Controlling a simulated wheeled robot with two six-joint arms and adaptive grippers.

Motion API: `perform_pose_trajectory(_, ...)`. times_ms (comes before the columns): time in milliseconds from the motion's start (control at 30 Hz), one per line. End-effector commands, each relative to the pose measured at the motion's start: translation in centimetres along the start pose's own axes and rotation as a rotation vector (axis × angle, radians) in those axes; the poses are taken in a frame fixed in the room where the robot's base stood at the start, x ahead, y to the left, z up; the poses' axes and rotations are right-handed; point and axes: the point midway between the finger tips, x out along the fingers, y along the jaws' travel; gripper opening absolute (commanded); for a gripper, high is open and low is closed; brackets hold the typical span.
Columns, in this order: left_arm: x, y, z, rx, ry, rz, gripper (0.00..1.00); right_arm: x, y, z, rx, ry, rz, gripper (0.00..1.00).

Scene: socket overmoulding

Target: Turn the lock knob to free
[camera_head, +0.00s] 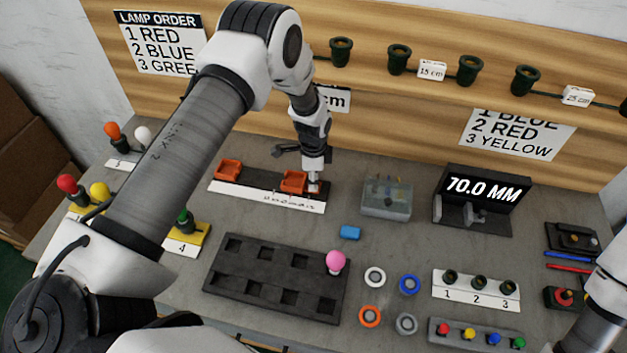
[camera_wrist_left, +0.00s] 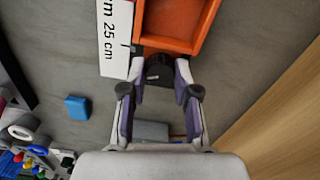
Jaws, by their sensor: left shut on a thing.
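The black lock knob (camera_wrist_left: 158,72) sits beside the end of an orange tray-like block (camera_wrist_left: 177,25) in the left wrist view. My left gripper (camera_wrist_left: 159,82) has its two fingers on either side of the knob and is shut on it. In the head view my left gripper (camera_head: 314,185) reaches down at the right end of a dark rail, next to the right orange block (camera_head: 294,181); the knob is hidden there. A second orange block (camera_head: 228,168) stands farther left on the rail. My right gripper is out of view; only part of that arm shows at the right edge.
A white scale strip (camera_head: 265,197) runs along the rail's front. A blue block (camera_head: 350,232) lies in front of the rail. A clear box (camera_head: 386,198) and a display reading 70.0 MM (camera_head: 482,190) stand to the right. A dark tray (camera_head: 222,276) lies nearer.

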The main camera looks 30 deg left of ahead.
Motion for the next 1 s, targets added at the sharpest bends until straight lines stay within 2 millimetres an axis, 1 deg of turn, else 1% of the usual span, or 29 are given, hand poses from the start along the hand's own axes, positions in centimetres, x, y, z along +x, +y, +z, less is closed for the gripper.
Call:
perform_pose_trajectory(33, 0.49, 0.33, 0.13, -0.026, -0.004, 0.008, 0.00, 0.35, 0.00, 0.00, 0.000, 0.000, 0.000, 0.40)
perform_pose_trajectory(300, 0.45, 0.39, 0.15, -0.134, -0.005, 0.010, 0.00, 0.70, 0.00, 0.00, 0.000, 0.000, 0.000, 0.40)
perform_pose_trajectory(767, 0.45, 0.47, 0.19, -0.155, -0.006, 0.012, 0.00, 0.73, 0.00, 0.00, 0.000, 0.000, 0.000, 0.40)
perform_pose_trajectory(800, 0.46, 0.48, 0.19, -0.155, -0.006, 0.012, 0.34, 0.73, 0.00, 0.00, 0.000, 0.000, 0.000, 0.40)
perform_pose_trajectory(867, 0.44, 0.46, 0.18, -0.155, -0.006, 0.012, 0.55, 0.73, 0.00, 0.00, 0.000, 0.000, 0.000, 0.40)
perform_pose_trajectory(1000, 0.29, 0.31, 0.12, -0.155, -0.004, 0.008, 0.56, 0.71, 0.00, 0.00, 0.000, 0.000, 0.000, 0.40)
